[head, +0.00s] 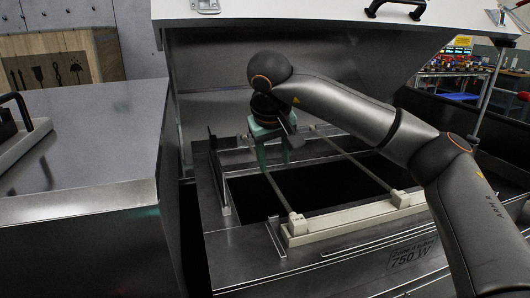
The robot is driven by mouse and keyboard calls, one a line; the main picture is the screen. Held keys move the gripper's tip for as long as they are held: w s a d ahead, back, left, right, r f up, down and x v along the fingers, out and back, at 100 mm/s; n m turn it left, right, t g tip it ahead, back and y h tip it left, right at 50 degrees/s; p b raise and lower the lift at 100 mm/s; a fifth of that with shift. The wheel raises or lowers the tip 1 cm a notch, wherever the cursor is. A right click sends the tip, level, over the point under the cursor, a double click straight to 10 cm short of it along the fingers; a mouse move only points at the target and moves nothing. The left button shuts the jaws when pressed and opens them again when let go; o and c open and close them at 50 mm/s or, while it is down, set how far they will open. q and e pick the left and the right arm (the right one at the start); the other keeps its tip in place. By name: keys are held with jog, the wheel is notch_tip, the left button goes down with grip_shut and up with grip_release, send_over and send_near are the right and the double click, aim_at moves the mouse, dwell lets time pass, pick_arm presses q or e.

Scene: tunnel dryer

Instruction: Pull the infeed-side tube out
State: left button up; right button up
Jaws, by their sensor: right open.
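Two slim dark tubes span the open bay of the dryer. The left tube (279,192) runs from under my right gripper to a cream socket (297,224) at the front. The right tube (357,164) runs parallel to it into another cream socket (400,198). I cannot tell from the picture which one is on the infeed side. My right gripper (274,160), with teal fingers, is open and points down over the back part of the left tube. Whether its fingers straddle or touch the tube is unclear. The left tube's back end is hidden behind the gripper. My left gripper is out of view.
A raised metal hood (205,75) stands over the bay, above my right arm. A cream bar (345,222) carries the sockets at the front. The metal rim (225,245) frames a dark opening. A closed steel housing (85,140) stands at left.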

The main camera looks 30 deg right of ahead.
aim_at(276, 187)
jog(key=b+x, duration=0.1)
jog(key=x, duration=1.1)
jog(key=shift+s+f, duration=0.1)
jog(key=shift+s, duration=0.05)
grip_shut()
dwell(0.6)
dwell(1.3)
